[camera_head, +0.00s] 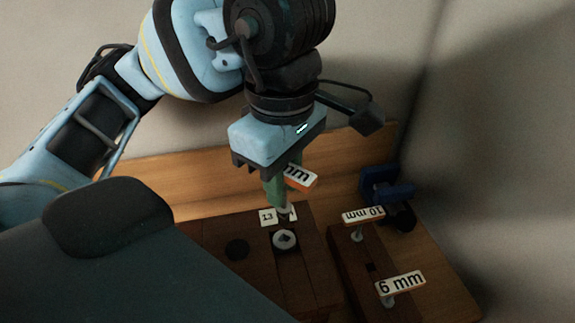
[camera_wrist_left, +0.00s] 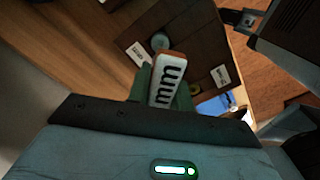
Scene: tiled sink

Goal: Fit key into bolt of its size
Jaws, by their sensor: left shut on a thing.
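My left gripper (camera_head: 277,192) is shut on a key (camera_head: 300,178) with an orange-edged white label ending in "mm"; the fingers hide its number. The key's label (camera_wrist_left: 167,82) also shows between the fingers in the left wrist view. Its grey shaft points down, just above or at a bolt (camera_head: 285,240) with a dark socket in the wooden block (camera_head: 308,272). I cannot tell whether the tip touches it. A small label (camera_head: 268,217) reading "13" lies behind that bolt. My right gripper is not in view.
A darker wooden rack (camera_head: 345,270) at the right holds upright keys labelled "10 mm" (camera_head: 362,215) and "6 mm" (camera_head: 400,284), with a hole between them. A blue clamp-like thing (camera_head: 387,188) stands behind it. A wooden board (camera_head: 190,183) runs along the wall.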

